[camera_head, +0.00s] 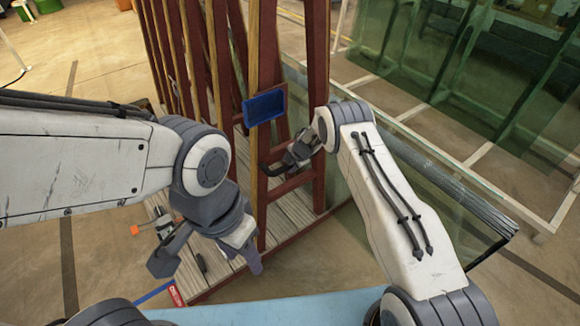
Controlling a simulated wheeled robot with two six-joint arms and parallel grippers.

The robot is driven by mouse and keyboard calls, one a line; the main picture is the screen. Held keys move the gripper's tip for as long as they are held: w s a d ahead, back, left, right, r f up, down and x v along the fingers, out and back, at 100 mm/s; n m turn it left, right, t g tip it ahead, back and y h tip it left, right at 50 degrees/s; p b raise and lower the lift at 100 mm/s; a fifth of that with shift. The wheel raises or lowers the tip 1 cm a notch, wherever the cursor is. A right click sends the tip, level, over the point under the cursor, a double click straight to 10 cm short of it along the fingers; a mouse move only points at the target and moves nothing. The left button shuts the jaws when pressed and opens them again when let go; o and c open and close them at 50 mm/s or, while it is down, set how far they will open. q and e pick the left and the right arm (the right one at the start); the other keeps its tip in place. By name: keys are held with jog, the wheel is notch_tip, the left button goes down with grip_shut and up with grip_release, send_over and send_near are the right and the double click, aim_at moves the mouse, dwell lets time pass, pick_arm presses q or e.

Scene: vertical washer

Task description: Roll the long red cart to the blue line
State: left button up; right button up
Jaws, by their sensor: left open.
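The long red cart (319,90) stands ahead, with tall red and wooden uprights and a slatted grey deck. A blue plate (265,107) is fixed to its near uprights. My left gripper (207,267) is open and empty in this view, over the near left part of the deck. My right gripper (275,168) is at the cart's near red frame, by a crossbar; its fingers are partly hidden, and I cannot tell whether they hold the frame. A short blue strip (154,292) shows low on the floor, left of the cart's near end; I cannot tell if it is the blue line.
Glass panes (430,205) lean at the cart's right side. A white metal rack (470,160) with green glass stands further right. A light blue surface (270,312) lies at the bottom. Bare floor (105,250) is at the left. Green and orange containers (45,6) are far back left.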

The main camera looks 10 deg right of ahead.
jog(key=shift+o, duration=1.3)
jog(key=shift+a, duration=0.1)
jog(key=shift+s+d+f, duration=0.1)
jog(key=shift+d, duration=0.2)
jog(key=p+v, duration=0.1)
jog(key=v, duration=0.9)
jog(key=shift+s, duration=0.15)
